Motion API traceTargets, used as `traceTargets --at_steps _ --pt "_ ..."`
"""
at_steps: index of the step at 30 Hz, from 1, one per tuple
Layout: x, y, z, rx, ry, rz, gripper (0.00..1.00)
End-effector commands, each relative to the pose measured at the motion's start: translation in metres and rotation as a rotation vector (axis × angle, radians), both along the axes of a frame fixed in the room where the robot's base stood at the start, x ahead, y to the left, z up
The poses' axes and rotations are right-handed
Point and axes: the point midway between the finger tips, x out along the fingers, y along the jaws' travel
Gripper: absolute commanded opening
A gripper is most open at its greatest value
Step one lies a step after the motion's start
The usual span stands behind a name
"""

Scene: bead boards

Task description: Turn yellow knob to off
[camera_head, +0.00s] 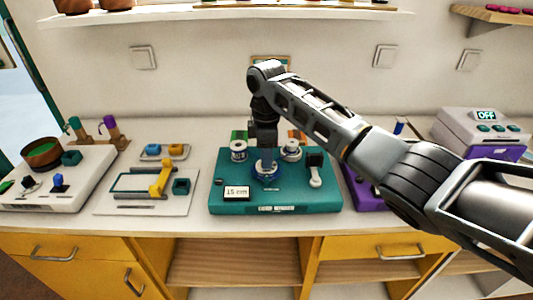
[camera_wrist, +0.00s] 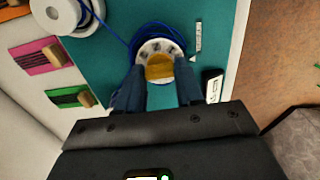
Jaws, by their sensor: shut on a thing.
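The yellow knob (camera_wrist: 160,67) sits on a round white dial (camera_wrist: 143,50) with dark marks on the teal board (camera_head: 225,192). My gripper (camera_wrist: 159,75) comes down on the knob from above, one dark finger on each side, and is shut on it. In the head view my gripper (camera_head: 266,160) stands over the middle of the teal board and hides the knob. The dial's marks are too small to read, so I cannot tell the setting. A blue cable (camera_wrist: 118,40) curves round the dial.
The teal board also bears two white spools (camera_head: 238,150), a "15 cm" sign (camera_head: 237,192) and a black block with a white lever (camera_head: 315,174). A board with a yellow handle (camera_head: 161,178) lies left, a purple board (camera_head: 360,192) right. A grey device (camera_head: 485,122) reads OFF.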

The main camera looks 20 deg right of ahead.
Motion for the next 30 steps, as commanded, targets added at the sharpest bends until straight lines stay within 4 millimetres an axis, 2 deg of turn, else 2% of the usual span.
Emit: traceTargets --at_steps 9,10,18,26,30 --pt "0.0 0.001 0.001 0.001 -0.003 0.005 0.06" --pt "0.0 0.001 0.001 0.001 -0.003 0.005 0.37" --pt "0.0 0.001 0.001 0.001 -0.001 0.003 0.62" --pt "0.0 0.0 0.002 0.001 -0.001 0.002 0.62" --pt "0.001 0.0 0.016 0.001 -0.003 0.002 0.62"
